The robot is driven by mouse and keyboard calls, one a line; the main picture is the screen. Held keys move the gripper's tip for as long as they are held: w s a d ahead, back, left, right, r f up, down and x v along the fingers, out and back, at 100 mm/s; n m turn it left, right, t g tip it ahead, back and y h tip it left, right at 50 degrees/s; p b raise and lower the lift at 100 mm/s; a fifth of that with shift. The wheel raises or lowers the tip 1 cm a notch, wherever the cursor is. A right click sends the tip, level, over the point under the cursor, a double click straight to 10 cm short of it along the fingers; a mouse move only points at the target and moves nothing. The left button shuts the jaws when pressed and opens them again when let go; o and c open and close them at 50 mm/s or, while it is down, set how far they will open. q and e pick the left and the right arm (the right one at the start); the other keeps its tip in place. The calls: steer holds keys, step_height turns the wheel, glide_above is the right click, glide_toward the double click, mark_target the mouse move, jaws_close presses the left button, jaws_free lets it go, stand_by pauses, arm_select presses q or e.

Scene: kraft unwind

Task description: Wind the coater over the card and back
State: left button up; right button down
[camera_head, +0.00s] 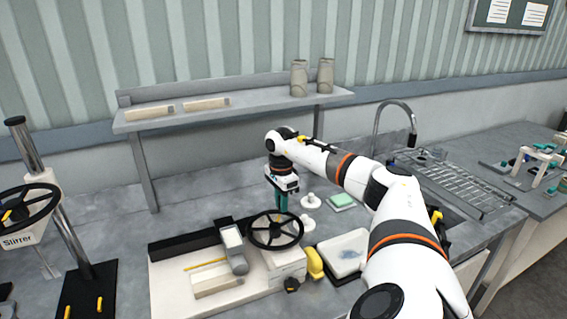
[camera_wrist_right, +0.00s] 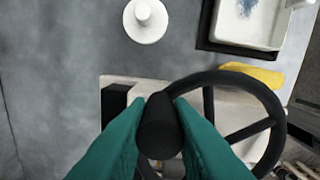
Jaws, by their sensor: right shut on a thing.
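The coater is a white bed (camera_head: 165,285) on the bench with a black handwheel (camera_head: 275,243) on its right end. The wheel also shows in the right wrist view (camera_wrist_right: 272,98). A grey-and-white carriage (camera_head: 234,249) with a roller stands left of the wheel. A cream flat piece (camera_head: 218,284), perhaps the card, lies on the bed just in front of the carriage. My right gripper (camera_head: 281,207) reaches down at the wheel's far side. Its teal fingers are shut on the wheel's black knob (camera_wrist_right: 161,128). My left gripper is not in view.
A white tray (camera_head: 343,252) with a blue smear and a yellow part (camera_head: 314,263) sit right of the wheel. A white round-based piece (camera_head: 311,201) and a green pad (camera_head: 341,200) stand behind. A shelf (camera_head: 235,108) spans the back.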

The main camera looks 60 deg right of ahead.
steer(key=shift+w+a+n, duration=0.15)
steer(key=shift+w+n, duration=0.35)
steer(key=shift+n, duration=0.4)
steer(key=c, duration=1.3)
jaws_free()
steer(key=shift+r, duration=0.1)
steer(key=shift+r, duration=0.25)
step_height(320, 180, up, 11)
steer(key=shift+r+b, duration=0.2)
steer(key=shift+b, duration=0.65)
